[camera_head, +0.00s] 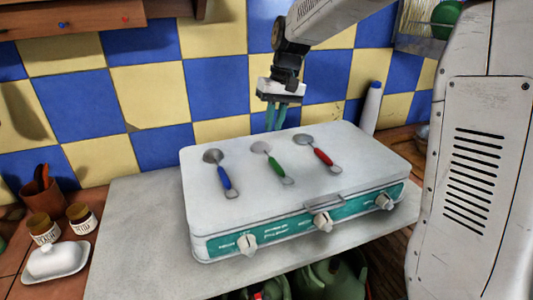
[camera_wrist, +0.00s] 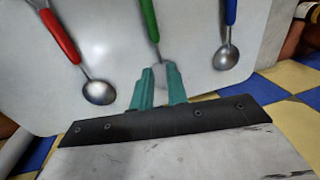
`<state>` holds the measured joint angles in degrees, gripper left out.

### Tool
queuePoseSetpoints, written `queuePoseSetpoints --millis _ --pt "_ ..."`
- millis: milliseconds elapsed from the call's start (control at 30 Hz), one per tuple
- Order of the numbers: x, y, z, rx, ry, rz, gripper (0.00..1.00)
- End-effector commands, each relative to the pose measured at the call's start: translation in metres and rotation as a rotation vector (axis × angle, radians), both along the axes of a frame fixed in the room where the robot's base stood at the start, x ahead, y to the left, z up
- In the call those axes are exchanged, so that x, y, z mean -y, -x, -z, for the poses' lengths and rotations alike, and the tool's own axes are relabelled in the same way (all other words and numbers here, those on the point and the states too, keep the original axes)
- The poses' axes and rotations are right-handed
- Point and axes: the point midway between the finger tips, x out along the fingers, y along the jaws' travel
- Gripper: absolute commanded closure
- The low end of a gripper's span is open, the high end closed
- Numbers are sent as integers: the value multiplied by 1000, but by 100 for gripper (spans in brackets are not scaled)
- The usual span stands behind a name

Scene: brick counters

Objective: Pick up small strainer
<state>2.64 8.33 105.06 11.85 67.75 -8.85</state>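Three utensils lie in a row on a white stove lid: one with a blue handle (camera_head: 223,178), one with a green handle (camera_head: 275,167) and one with a red handle (camera_head: 323,157). I cannot tell for sure which is the small strainer; the green one has a pale, light-looking head. My gripper (camera_head: 276,122) is above the lid's back edge, behind the green utensil. In the wrist view my gripper (camera_wrist: 160,82) has its teal fingers apart. The green handle (camera_wrist: 149,20) points at the gap, and its head is partly hidden around the fingertips. No contact is clear.
The white stove box (camera_head: 300,187) has knobs in front and stands on a grey counter (camera_head: 130,230). Two jars (camera_head: 42,229) (camera_head: 82,218) and a white butter dish (camera_head: 57,261) stand at left. A white bottle (camera_head: 371,108) stands behind right. The tiled wall (camera_head: 150,100) is close behind.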

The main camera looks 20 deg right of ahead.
Motion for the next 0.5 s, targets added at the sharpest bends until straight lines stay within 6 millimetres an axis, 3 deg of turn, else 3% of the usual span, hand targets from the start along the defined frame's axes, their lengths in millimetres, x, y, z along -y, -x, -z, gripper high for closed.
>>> queuePoseSetpoints --millis 133,500 --pt "-2 -9 12 -4 -5 -2 85" --pt "-8 -8 60 -5 -5 -1 85"
